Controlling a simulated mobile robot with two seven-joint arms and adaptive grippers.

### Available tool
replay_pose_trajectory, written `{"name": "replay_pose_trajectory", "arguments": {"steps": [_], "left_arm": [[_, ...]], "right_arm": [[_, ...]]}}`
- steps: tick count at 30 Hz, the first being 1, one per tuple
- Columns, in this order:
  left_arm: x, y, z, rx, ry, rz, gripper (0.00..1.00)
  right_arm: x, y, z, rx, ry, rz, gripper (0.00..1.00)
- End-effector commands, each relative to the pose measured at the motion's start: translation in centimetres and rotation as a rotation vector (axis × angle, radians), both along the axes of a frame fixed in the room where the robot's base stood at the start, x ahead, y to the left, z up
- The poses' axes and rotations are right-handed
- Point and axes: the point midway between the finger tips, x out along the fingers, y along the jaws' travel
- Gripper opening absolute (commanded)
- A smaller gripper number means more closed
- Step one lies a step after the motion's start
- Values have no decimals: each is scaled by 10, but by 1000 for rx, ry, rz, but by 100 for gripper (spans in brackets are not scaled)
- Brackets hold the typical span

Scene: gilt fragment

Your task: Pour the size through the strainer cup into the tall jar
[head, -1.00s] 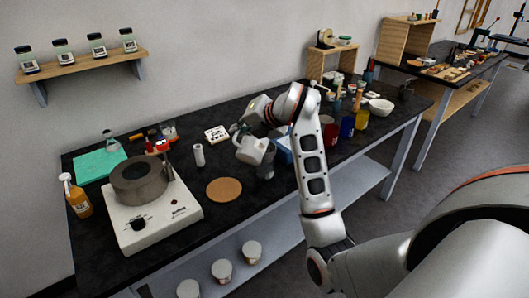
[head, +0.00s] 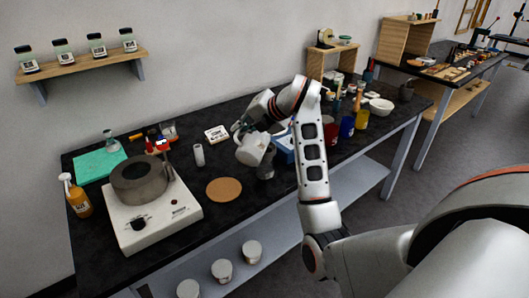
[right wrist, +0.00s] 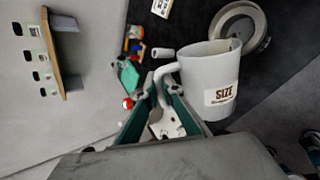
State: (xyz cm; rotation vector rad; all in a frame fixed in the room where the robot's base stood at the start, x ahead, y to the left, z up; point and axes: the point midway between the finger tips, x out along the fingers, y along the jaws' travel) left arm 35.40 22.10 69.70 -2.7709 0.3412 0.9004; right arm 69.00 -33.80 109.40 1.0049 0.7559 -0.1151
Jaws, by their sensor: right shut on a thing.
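A white mug with a "SIZE" label (right wrist: 222,85) is held by its handle in my right gripper (right wrist: 158,86); the gripper's fingers are shut on that handle. In the head view the mug (head: 253,151) is above the table, slightly tilted, and my right gripper (head: 238,131) is at its left. A grey vessel (head: 265,173) stands on the table just below the mug, partly hidden by it. In the right wrist view a round grey rim (right wrist: 260,32) shows behind the mug. I cannot tell strainer cup from tall jar there. My left gripper is out of view.
A cork mat (head: 224,189) lies in front. A white cylinder (head: 198,155) stands to the left, near a hot plate (head: 155,224) with a grey ring (head: 140,184). A blue box (head: 284,150) and several paint pots stand to the right. The table's front edge is close.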

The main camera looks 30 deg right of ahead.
Motion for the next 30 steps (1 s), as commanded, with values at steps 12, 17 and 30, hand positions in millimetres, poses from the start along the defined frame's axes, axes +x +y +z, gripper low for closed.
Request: {"name": "replay_pose_trajectory", "arguments": {"steps": [12, 17, 30], "left_arm": [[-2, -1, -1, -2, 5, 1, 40], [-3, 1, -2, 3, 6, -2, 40], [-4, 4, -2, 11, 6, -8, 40]], "right_arm": [[5, -7, 2, 41, 29, -1, 0], [5, -7, 3, 49, 35, 0, 0], [4, -5, 4, 61, 43, -1, 0]]}}
